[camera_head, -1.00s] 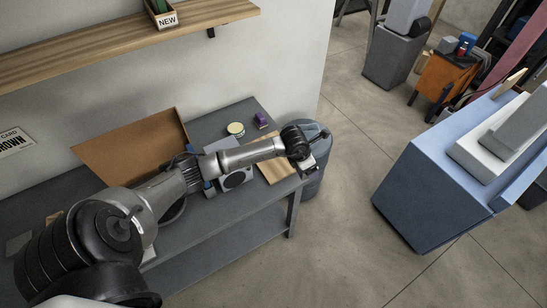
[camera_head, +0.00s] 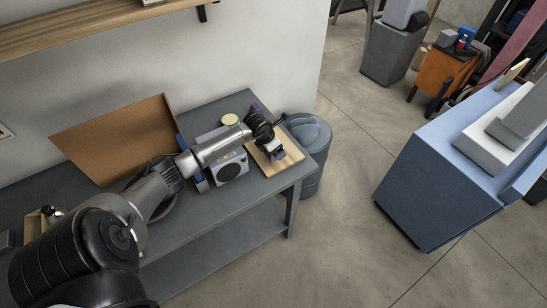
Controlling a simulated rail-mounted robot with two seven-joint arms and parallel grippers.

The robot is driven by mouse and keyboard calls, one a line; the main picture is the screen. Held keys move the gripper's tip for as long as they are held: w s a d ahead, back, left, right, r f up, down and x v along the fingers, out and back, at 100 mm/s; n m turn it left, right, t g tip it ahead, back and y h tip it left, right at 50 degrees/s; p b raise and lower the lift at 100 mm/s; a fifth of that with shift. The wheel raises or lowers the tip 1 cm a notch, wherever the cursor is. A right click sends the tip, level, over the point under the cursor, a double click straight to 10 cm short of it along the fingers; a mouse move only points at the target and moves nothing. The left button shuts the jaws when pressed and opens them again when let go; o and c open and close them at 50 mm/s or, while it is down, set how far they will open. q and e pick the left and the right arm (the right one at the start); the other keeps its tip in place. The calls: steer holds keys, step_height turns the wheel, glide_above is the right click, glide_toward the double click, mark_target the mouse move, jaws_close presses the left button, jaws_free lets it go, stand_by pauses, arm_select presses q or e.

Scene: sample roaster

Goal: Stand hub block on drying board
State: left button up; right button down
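The pale wooden board (camera_head: 262,164), which looks like the drying board, lies at the right end of the grey bench. My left arm reaches across the bench, and my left gripper (camera_head: 275,151) is low over this board. A small grey-purple shape (camera_head: 280,155) shows at the fingertips. I cannot tell whether it is the hub block or part of the gripper, nor whether the fingers are shut. A purple object (camera_head: 255,107) stands behind the wrist, partly hidden by it. My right gripper is out of view.
A white box with a dark round face (camera_head: 229,168) and a pale-lidded tin (camera_head: 230,119) stand left of the board. A brown panel (camera_head: 120,138) leans at the wall. A grey-blue bin (camera_head: 310,150) stands beyond the bench end.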

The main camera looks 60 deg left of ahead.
arm_select(q)
steer(key=shift+a+f+b, duration=0.1)
steer(key=shift+f+b, duration=1.6)
steer(key=shift+f, duration=0.4)
steer(key=shift+r, duration=0.1)
steer(key=o, duration=0.8)
steer(key=shift+f, duration=0.25)
steer(key=o, duration=0.3)
steer(key=shift+r, duration=0.15)
